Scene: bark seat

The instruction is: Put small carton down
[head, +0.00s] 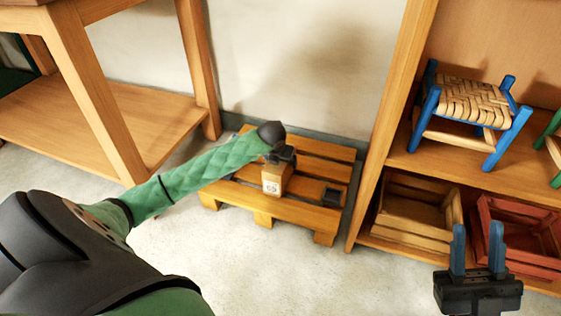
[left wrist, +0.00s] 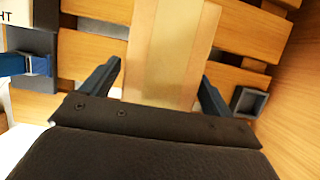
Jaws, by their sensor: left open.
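The small carton (head: 271,186) is a light brown box with a pale label, and it appears to stand upright on the wooden pallet (head: 310,210). In the left wrist view the carton (left wrist: 165,50) lies between my left fingers, with a gap on each side. My left gripper (left wrist: 160,72) is open. In the head view my left gripper (head: 280,158) is just above and behind the carton, mostly hidden by its own wrist. My right gripper (head: 478,235) is open and empty at the lower right, in front of the shelf.
A small dark square tray (head: 332,195) sits at the pallet's right. A wooden shelf (head: 400,160) holds a blue woven stool (head: 470,105), a brown crate (head: 415,212) and a red crate (head: 515,230). A wooden table (head: 85,90) stands left. Floor in front is clear.

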